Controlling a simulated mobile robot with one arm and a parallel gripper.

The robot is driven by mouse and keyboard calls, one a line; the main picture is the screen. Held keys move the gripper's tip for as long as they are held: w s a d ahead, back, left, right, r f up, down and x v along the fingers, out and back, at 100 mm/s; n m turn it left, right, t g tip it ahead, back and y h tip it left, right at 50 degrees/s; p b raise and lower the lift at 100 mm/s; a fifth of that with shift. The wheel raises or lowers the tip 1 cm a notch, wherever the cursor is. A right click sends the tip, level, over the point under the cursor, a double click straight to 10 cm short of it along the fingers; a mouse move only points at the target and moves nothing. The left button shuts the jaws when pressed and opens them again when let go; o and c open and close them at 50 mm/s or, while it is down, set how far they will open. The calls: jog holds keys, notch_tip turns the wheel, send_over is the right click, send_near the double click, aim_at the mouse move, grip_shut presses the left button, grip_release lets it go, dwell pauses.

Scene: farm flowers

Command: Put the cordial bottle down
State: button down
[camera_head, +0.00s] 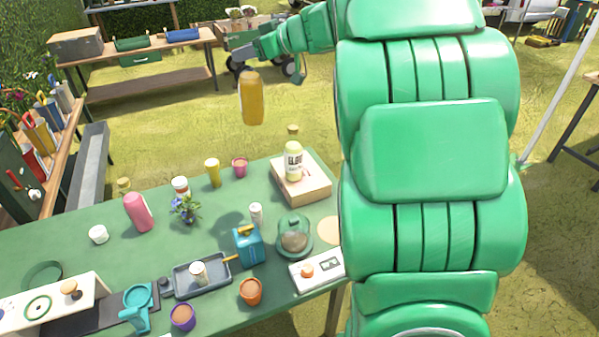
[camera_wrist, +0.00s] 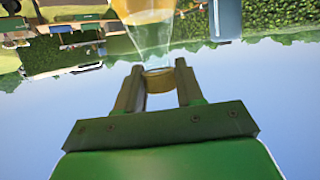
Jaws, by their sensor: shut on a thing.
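The cordial bottle (camera_head: 251,98), amber-yellow, hangs upright in the air beyond the far edge of the green table (camera_head: 60,240). My gripper (camera_head: 243,60) is above it, shut on its top end. In the wrist view, which looks upside down, my two fingers (camera_wrist: 159,76) close on either side of a yellowish cap or neck. The clear and amber bottle body (camera_wrist: 150,28) extends past the fingertips. The bottle touches nothing but my gripper.
The table holds a pale bottle (camera_head: 293,162) on a wooden box (camera_head: 302,192), a pink bottle (camera_head: 138,212), a yellow can (camera_head: 213,173), a glass dome (camera_head: 294,236), a blue can (camera_head: 248,246) and several pots. A wooden bench (camera_head: 140,50) stands behind. Bare green patches show between items.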

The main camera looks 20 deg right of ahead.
jog(key=w+d+f+g, duration=0.1)
jog(key=w+d+f, duration=0.15)
jog(key=d, duration=0.65)
jog(key=w+d+f, duration=0.1)
jog(key=w+d, duration=0.3)
jog(key=d, duration=0.5)
notch_tip(320, 180, down, 22)
jog(key=shift+s+f+n+y, duration=0.15)
jog(key=shift+f+n+y, duration=0.05)
jog(key=shift+n+y, duration=0.2)
dwell(0.5)
jog(key=shift+f, duration=0.15)
jog(key=c, duration=0.7)
grip_release()
jog(key=v, duration=1.2)
